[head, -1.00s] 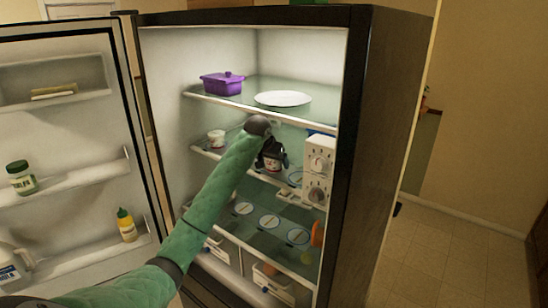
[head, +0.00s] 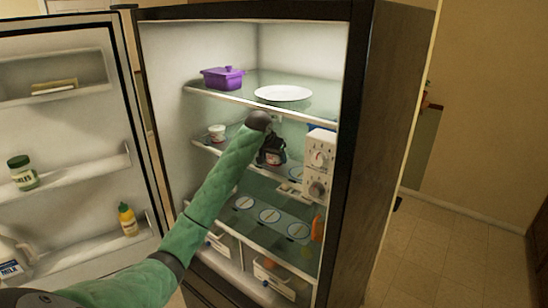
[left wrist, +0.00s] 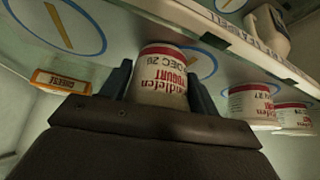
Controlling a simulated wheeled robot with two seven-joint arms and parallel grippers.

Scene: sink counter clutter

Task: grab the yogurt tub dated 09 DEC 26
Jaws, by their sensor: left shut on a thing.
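My left gripper (head: 270,150) is inside the open fridge at the middle shelf. In the left wrist view, where the printing appears upside down, its dark fingers (left wrist: 160,85) are shut on a white yogurt tub (left wrist: 160,72) with red lettering. The tub's date shows "DEC" and a number like 26; the day is not readable. Two similar tubs stand to the right in that view, a nearer tub (left wrist: 251,104) and a farther tub (left wrist: 293,118); their dates are too small to read surely. I cannot tell whether the held tub touches the shelf. My right gripper is not in view.
An orange box (left wrist: 62,80) lies left of the held tub in the wrist view. A purple pot (head: 223,78) and white plate (head: 283,93) sit on the shelf above. A white control box with dials (head: 319,163) stands right of my gripper. The fridge door (head: 75,110) is open left.

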